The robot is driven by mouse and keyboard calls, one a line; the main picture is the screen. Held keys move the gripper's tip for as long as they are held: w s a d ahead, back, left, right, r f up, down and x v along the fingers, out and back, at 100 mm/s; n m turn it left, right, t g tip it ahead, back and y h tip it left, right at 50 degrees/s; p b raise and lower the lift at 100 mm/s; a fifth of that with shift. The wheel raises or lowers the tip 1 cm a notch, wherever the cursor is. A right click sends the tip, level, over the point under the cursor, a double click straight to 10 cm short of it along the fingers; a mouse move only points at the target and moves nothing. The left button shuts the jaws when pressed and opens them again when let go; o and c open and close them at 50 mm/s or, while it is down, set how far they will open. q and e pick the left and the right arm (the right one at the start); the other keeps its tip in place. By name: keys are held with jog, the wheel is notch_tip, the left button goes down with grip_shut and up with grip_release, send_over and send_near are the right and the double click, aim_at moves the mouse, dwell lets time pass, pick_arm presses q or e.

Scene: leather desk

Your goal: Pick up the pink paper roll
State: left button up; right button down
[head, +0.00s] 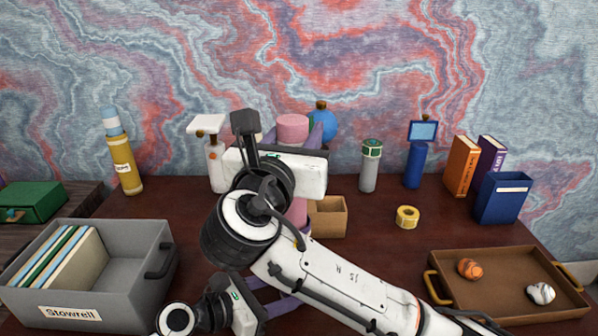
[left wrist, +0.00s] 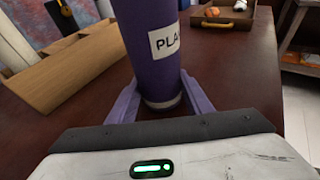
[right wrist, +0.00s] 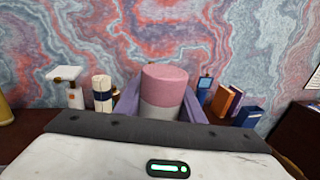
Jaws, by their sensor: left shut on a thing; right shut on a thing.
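The pink paper roll (head: 293,128) stands upright between the lilac fingers of my right gripper (head: 293,143), which is shut on it. In the right wrist view the roll (right wrist: 164,85) shows a pink top above a pale grey band. In the head view a lower pink stretch shows below the wrist. My left gripper (head: 272,296) is low on the desk and shut around a purple cylinder (left wrist: 152,45) with a white label starting "PLA". My right arm hides most of this cylinder in the head view. I cannot tell whether the roll's lower end is inside it.
A grey bin (head: 128,285) with folders stands at left, a brown tray (head: 455,263) with two small objects at right. A cardboard box (head: 329,217) is behind my right arm. A tape roll (head: 407,217), grey bottle (head: 370,168) and books (head: 462,165) stand right of it.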

notch_tip(320, 180, up, 18)
pick_arm(q)
jog(key=o, duration=0.9)
